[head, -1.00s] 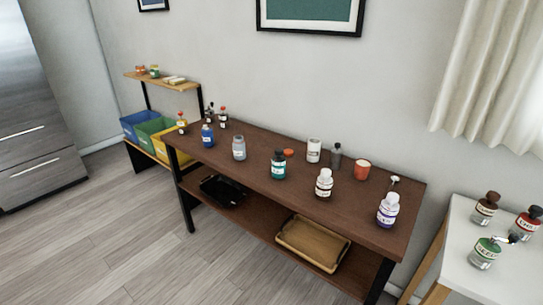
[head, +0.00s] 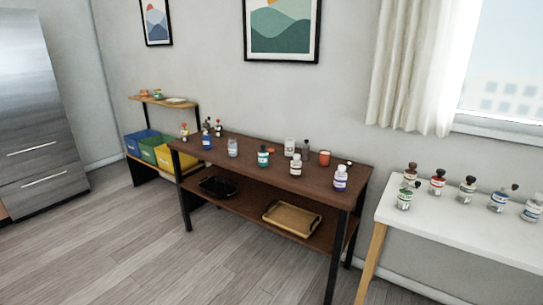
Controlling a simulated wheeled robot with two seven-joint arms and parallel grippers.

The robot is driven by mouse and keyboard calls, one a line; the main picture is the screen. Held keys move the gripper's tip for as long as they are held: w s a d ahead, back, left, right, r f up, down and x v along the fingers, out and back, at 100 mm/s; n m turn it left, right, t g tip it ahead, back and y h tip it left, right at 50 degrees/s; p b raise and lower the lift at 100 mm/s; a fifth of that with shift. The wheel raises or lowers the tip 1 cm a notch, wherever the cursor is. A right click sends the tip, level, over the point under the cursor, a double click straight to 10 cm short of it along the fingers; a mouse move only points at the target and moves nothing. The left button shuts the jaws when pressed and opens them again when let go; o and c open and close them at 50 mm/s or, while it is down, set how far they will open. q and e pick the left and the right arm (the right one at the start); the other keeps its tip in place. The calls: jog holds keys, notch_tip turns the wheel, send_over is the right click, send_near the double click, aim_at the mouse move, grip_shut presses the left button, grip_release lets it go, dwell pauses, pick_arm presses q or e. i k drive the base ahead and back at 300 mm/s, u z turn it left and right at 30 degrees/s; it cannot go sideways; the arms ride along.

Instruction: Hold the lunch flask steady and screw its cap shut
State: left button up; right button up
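No object is clearly recognisable as the lunch flask. A white cylindrical canister (head: 290,146) stands upright at the back of the brown table (head: 225,161), and a small flat orange disc (head: 270,149) lies to its left. These could be the flask and its cap, but I cannot tell at this size. A clear greyish jar (head: 233,148) stands further left. Neither of my grippers is in view, and nothing on the table is being touched.
The brown table also bears a blue bottle (head: 207,142), a teal bottle (head: 263,158), a purple-labelled bottle (head: 340,179) and an orange cup (head: 324,158). A tan tray (head: 292,219) lies on its lower shelf. A white table (head: 440,231) with several bottles stands right. The floor in front is clear.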

aim_at(232, 144)
jog(key=u, duration=0.35)
jog(key=i, duration=0.3)
jog(key=u, duration=0.95)
jog(key=i, duration=1.25)
jog(key=z, duration=0.9)
jog(key=i, duration=0.3)
jog(key=z, duration=0.35)
